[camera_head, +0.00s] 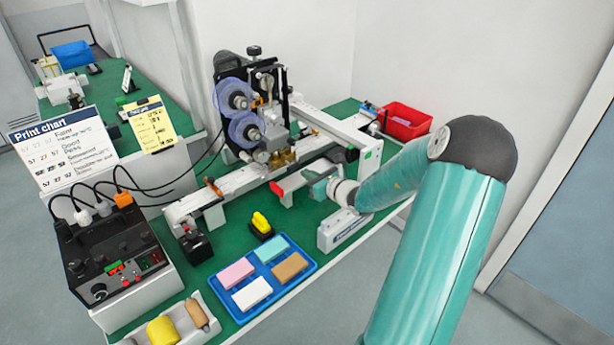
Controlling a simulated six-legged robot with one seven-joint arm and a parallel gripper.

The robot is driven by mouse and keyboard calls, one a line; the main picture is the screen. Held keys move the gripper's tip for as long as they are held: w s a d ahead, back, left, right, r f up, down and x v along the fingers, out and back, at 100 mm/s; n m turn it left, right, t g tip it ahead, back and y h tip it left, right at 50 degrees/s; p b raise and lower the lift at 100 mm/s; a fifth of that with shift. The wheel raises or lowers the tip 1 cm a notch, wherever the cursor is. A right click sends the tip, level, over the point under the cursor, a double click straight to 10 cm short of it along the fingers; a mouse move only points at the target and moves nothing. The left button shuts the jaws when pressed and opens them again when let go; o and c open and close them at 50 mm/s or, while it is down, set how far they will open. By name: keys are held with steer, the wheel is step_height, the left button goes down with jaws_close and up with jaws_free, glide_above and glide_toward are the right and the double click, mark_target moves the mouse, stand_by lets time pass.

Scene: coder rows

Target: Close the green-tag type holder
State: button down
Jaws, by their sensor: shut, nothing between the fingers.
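The coder (262,110) stands on the green bench, with two purple reels on its front. A small green tag (368,156) shows on the near end of a long white part on the coder's right side. I take this part for the green-tag type holder; how far open it is I cannot tell. My gripper (318,187) is shut and empty, low in front of the coder, close to that bar's right end. Whether it touches the bar is unclear. The green tag is up and right of it.
A blue tray (310,268) of coloured blocks and a yellow-topped black item (262,225) are nearer on the bench. A white labelled block (342,230) stands beside my wrist. A red bin (404,122) is behind my arm. A control box (112,258) sits left.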

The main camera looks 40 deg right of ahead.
mark_target(295, 168)
steer(key=s+r, duration=0.2)
steer(key=s, duration=0.8)
steer(key=s+r, duration=0.2)
steer(key=s, duration=0.8)
steer(key=w+f, duration=0.1)
steer(key=w, duration=0.7)
steer(key=w+f, duration=0.2)
steer(key=w, duration=0.6)
steer(key=w+f, duration=0.2)
steer(key=w, duration=0.6)
steer(key=shift+a, duration=0.1)
steer(key=shift+s, duration=0.1)
